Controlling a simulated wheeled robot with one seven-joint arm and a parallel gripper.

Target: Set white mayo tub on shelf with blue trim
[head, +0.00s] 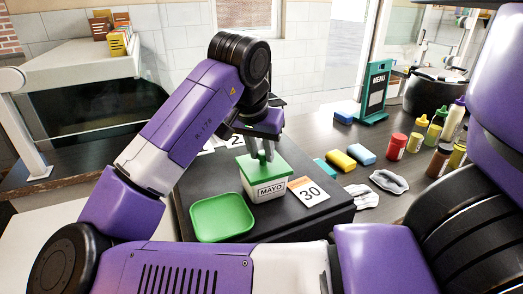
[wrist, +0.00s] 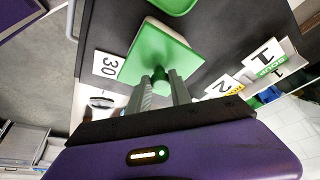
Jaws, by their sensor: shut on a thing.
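The mayo tub (head: 265,184) is white with a green lid and a "MAYO" label, upright over a black raised platform (head: 250,226). I cannot tell whether its base touches the platform. The wrist view shows the green lid (wrist: 180,48) with my gripper (wrist: 161,76) closed around the knob. I cannot make out a shelf with blue trim in either view.
A green tray (head: 222,217) lies left of the tub, a "30" card (head: 309,194) right of it. Yellow (head: 341,160) and blue sponges, several bottles (head: 437,160) and a menu stand (head: 375,91) are on the counter to the right. A pale slab-topped case (head: 83,62) stands back left.

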